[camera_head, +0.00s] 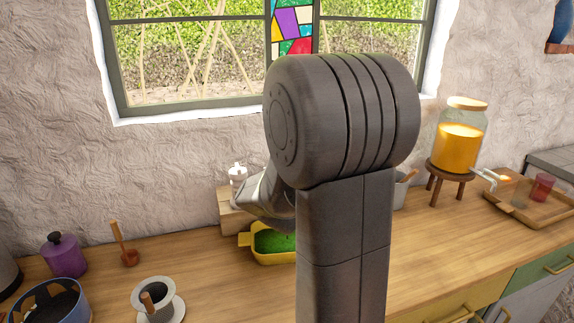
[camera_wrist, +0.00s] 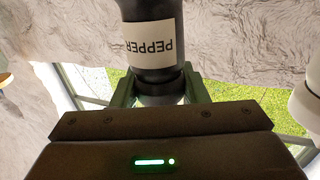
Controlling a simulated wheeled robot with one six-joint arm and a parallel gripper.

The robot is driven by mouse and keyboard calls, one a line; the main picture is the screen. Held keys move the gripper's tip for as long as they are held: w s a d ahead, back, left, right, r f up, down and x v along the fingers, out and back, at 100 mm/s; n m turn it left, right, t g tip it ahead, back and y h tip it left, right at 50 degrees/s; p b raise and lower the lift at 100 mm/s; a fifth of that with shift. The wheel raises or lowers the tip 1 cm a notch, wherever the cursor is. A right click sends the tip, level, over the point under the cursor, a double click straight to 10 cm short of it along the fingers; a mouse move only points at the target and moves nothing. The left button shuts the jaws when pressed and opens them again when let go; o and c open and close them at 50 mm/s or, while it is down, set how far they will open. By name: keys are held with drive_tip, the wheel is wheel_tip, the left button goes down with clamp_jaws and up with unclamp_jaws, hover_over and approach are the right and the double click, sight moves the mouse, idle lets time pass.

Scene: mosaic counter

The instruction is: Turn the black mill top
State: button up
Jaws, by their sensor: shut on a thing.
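The black mill (camera_wrist: 150,12) appears upside down in the wrist view, with a cream label reading PEPPER. Its black top (camera_wrist: 162,88) sits between the two dark green fingers of my gripper (camera_wrist: 160,80). The fingers are shut on the top, one on each side. The lowest part of the top in the picture is hidden behind my gripper body. In the head view my own arm hides the black mill and my gripper.
A white mill (camera_head: 237,174) stands on a wooden block (camera_head: 232,222) by the wall. A yellow dish with green contents (camera_head: 272,242) lies in front. A juice dispenser (camera_head: 458,140) stands right. A purple jar (camera_head: 64,256) stands left.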

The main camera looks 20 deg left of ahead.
drive_tip(key=o, duration=1)
drive_tip(key=shift+s, duration=0.1)
drive_tip(key=v, duration=1.3)
drive_tip(key=shift+s+d+b, duration=0.15)
drive_tip(key=shift+s+b, duration=0.15)
drive_tip(key=x, duration=1.4)
drive_tip(key=shift+p, duration=0.3)
drive_tip(key=shift+s, duration=0.15)
